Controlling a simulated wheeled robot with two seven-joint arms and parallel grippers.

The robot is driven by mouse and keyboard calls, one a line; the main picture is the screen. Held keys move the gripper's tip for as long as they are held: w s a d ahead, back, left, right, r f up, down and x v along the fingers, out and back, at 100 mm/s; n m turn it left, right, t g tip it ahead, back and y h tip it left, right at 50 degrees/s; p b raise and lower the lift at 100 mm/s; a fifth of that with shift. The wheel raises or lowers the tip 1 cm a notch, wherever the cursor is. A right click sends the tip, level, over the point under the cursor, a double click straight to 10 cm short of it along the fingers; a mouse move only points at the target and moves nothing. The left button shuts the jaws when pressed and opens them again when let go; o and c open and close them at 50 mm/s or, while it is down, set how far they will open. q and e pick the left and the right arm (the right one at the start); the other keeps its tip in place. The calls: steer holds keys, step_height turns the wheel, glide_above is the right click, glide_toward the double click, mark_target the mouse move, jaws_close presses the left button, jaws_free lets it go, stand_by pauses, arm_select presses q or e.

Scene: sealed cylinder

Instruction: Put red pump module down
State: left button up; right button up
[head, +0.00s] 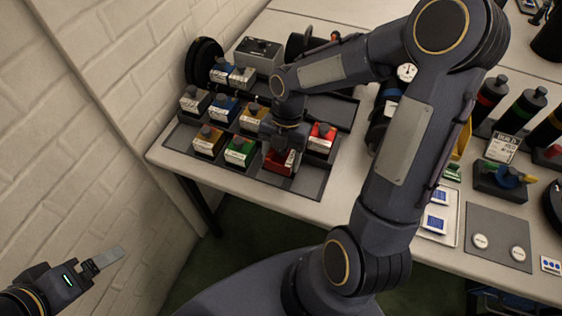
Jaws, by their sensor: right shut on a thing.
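A red pump module (277,164) with a white label is at the right part of the dark tray's (310,180) front row, beside the green module. My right gripper (283,149) reaches down from above and is shut on this red module, hiding much of its top. I cannot tell whether the module's base touches the tray. A second red module (321,138) stands just behind it to the right. My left gripper (104,260) is at the lower left, away from the table near the wall; its finger spacing is unclear.
My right arm crosses the table's middle. Bottles (489,98) and a white tray (450,233) are at right; a brick wall is left.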

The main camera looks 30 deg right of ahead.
mark_target(281, 164)
steer(key=shift+w+f, duration=0.1)
steer(key=shift+f, duration=1.45)
steer(key=shift+f, duration=0.15)
steer(key=o, duration=1.3)
steer(key=shift+c, duration=0.2)
